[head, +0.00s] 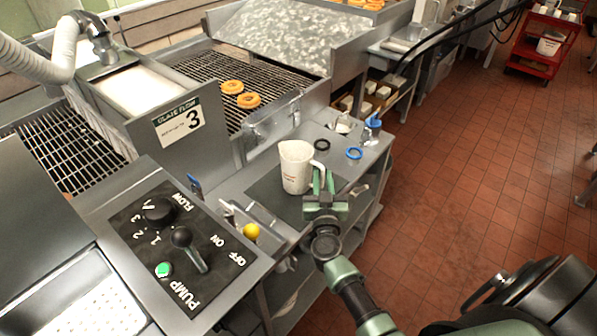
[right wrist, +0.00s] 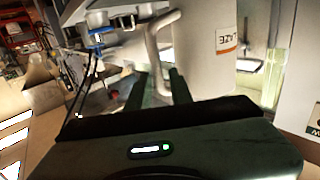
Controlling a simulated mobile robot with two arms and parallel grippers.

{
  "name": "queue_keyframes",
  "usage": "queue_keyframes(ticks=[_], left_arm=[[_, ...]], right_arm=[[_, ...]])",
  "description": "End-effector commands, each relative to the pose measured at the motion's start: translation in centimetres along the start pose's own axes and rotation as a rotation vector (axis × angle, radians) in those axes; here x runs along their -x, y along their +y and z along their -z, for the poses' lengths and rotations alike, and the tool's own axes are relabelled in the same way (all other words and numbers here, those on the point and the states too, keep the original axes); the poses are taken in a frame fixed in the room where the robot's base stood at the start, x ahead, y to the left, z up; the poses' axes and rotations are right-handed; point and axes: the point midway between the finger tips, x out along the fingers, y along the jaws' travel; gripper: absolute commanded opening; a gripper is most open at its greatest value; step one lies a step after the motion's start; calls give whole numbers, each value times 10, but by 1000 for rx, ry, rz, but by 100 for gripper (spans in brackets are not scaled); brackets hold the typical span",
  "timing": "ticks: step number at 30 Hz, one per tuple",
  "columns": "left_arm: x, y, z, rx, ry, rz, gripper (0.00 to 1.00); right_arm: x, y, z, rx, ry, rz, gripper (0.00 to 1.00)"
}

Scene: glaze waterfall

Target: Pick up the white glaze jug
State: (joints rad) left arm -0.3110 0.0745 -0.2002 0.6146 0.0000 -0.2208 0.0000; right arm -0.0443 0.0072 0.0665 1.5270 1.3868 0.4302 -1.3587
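The white glaze jug (head: 297,167) stands upright on a dark mat (head: 268,200) on the metal side shelf, its handle toward my right gripper. My right gripper (head: 323,180) is at the handle side of the jug. In the right wrist view the jug (right wrist: 208,45) fills the upper right, with an orange-edged label on it. Its handle (right wrist: 153,48) lies ahead of and between the two fingers of my right gripper (right wrist: 158,85). The fingers stand apart with a gap. I cannot tell whether either finger touches the handle. My left gripper is not in view.
A blue ring (head: 354,153), a dark ring (head: 322,144) and a blue-topped bottle (head: 371,131) stand behind the jug. A yellow ball knob (head: 251,231) and the pump control panel (head: 180,240) are left. Two doughnuts (head: 240,94) lie on the grate.

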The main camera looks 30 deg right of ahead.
Motion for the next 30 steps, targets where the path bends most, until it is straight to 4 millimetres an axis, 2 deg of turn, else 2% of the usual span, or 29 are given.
queue_keyframes(ticks=[1, 5, 13, 15, 16, 30], left_arm=[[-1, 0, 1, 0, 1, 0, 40], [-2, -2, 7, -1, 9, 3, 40], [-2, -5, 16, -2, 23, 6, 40], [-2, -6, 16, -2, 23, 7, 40], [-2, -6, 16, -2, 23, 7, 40], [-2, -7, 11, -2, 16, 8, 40]], right_arm=[[-9, 0, 1, 1, 2, 0, 21], [-22, 0, 0, 1, 1, 0, 21], [-25, 0, 0, -1, -1, 1, 21], [-25, 0, 0, -1, -1, 1, 2], [-25, 0, 0, -1, -1, 1, 0], [-24, 0, -1, -1, -1, 1, 0]])
